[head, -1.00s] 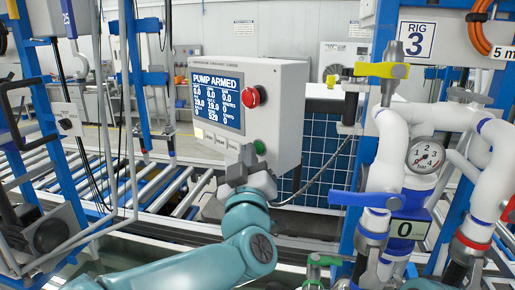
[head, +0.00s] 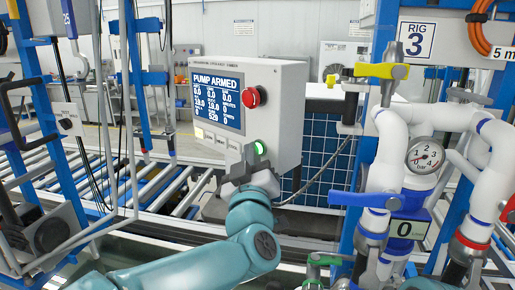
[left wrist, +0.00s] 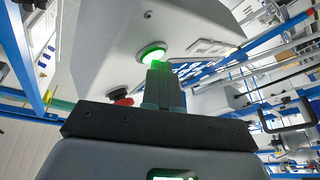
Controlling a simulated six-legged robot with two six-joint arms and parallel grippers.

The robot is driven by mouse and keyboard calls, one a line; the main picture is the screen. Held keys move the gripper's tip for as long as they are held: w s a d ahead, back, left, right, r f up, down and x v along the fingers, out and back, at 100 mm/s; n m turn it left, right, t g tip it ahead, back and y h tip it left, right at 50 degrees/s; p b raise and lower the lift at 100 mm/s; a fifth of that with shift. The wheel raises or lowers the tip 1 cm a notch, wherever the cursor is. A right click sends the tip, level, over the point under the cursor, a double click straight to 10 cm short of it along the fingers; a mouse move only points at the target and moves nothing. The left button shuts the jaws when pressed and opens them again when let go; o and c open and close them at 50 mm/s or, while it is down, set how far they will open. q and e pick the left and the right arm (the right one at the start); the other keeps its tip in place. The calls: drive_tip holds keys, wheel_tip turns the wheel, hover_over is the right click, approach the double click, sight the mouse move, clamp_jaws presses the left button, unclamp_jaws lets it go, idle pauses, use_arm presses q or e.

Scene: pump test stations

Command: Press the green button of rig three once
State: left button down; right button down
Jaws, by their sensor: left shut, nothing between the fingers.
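The control box (head: 287,118) of rig three has a blue screen (head: 217,101) that reads PUMP ARMED. A red mushroom button (head: 254,97) sits right of the screen. The green button (head: 260,148) is low on the same face and glows bright. My left gripper (head: 247,157) is shut and empty, with its tips right at the green button. In the left wrist view the lit green button (left wrist: 152,54) is just beyond the fingertips, which catch its green light. I cannot tell whether the tips touch it. My right gripper is not in view.
A sign (head: 416,40) reads RIG 3. White pipes with a pressure gauge (head: 426,156), a yellow-handled valve (head: 381,71) and a blue-handled valve (head: 365,200) stand at the right. A roller conveyor (head: 160,188) runs behind at the left.

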use_arm(q)
drive_tip(key=shift+d, duration=0.1)
idle(0.4)
drive_tip(key=shift+s+a+f+b, duration=0.1)
drive_tip(key=shift+a+f+b, duration=0.1)
drive_tip(key=shift+b, duration=0.15)
drive_tip(key=shift+s+a+r+b, duration=0.15)
drive_tip(key=shift+s+a+b, duration=0.15)
drive_tip(key=shift+s+a, duration=0.1)
drive_tip(key=s+a+b, duration=0.3)
drive_tip(key=shift+s+a, duration=0.15)
drive_tip(key=shift+a, duration=0.25)
